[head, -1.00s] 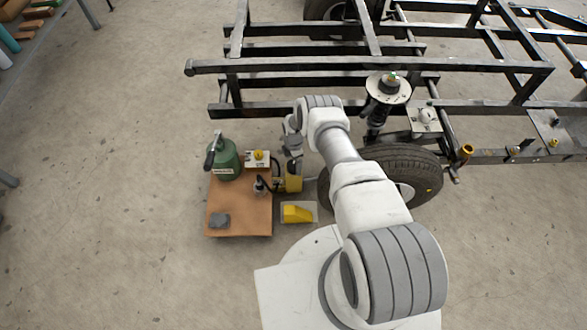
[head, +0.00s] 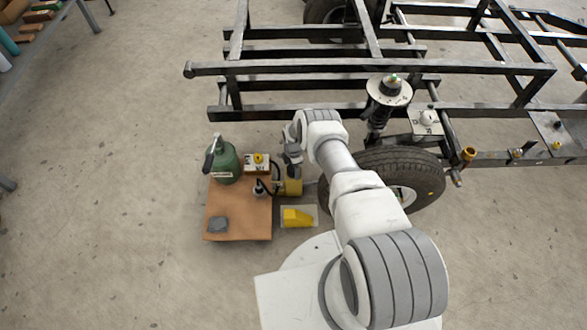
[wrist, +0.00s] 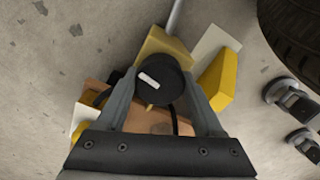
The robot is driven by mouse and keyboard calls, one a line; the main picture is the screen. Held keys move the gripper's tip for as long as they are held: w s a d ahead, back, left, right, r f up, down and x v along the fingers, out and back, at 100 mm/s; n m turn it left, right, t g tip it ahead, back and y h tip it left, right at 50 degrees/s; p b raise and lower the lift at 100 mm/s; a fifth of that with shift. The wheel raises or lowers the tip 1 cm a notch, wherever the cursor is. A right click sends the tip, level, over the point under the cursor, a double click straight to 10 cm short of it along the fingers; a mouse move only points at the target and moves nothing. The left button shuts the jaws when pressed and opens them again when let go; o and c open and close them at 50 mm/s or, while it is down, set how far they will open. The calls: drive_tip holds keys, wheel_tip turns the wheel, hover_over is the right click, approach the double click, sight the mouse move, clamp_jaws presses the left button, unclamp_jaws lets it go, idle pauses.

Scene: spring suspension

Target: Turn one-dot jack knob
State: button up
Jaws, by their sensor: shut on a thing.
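A round black knob (wrist: 160,84) with a white bar mark sits in the middle of the wrist view, above the yellow jack body (wrist: 160,47). My gripper (wrist: 162,80) has one finger on each side of the knob and is shut on it. The bar lies tilted, its right end lower. I cannot make out any dots. In the head view the yellow jack (head: 293,183) stands at the right edge of the brown board, and my gripper (head: 292,157) is over its upper end. The knob is hidden there by my wrist.
The tire (head: 412,170) and black frame (head: 330,68) are close on the right and behind.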

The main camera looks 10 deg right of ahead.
drive_tip(key=shift+c, duration=0.7)
drive_tip(key=shift+m, duration=0.4)
